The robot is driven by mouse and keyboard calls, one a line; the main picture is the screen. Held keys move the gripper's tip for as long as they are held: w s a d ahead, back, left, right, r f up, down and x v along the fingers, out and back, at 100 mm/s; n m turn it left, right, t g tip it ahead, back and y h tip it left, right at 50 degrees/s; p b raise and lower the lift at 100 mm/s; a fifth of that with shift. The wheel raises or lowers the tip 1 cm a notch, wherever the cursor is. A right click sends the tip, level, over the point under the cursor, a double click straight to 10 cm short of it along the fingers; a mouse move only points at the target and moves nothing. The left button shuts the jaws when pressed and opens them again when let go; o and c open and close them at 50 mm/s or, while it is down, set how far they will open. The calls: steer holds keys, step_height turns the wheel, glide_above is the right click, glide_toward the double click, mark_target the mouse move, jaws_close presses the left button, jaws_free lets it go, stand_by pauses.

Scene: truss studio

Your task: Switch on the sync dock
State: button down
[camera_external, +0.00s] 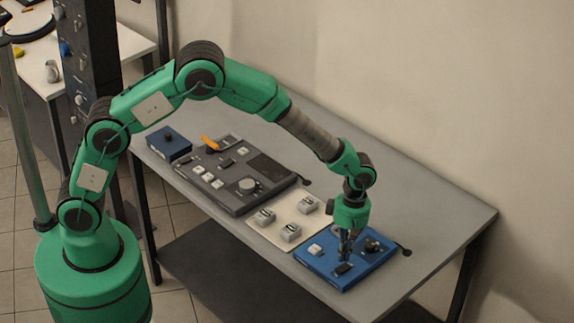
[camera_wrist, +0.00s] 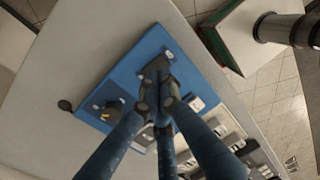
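A blue panel (camera_external: 325,276) lies on the near right part of the grey table, with my gripper (camera_external: 346,250) pointing down over it. I cannot read a label that names the sync dock. The panel carries a black rocker switch (camera_external: 343,269) near its front, a light button (camera_external: 315,250) and a dark knob (camera_external: 373,245). In the wrist view, the fingers of my gripper (camera_wrist: 158,98) are drawn together and empty, just beside the switch (camera_wrist: 156,68) on the blue panel (camera_wrist: 120,80). Whether they touch it cannot be told. The fingers hide part of the panel.
A cream panel (camera_external: 283,236) with several grey switch blocks lies left of the blue one. Beyond it are a dark console (camera_external: 225,196) with a large knob and orange lever, and a small blue box (camera_external: 168,145). The table's right end (camera_external: 440,222) is bare.

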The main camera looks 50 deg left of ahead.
mark_target(341, 268)
steer(key=shift+s+f, duration=0.2)
steer(key=shift+f, duration=1.25)
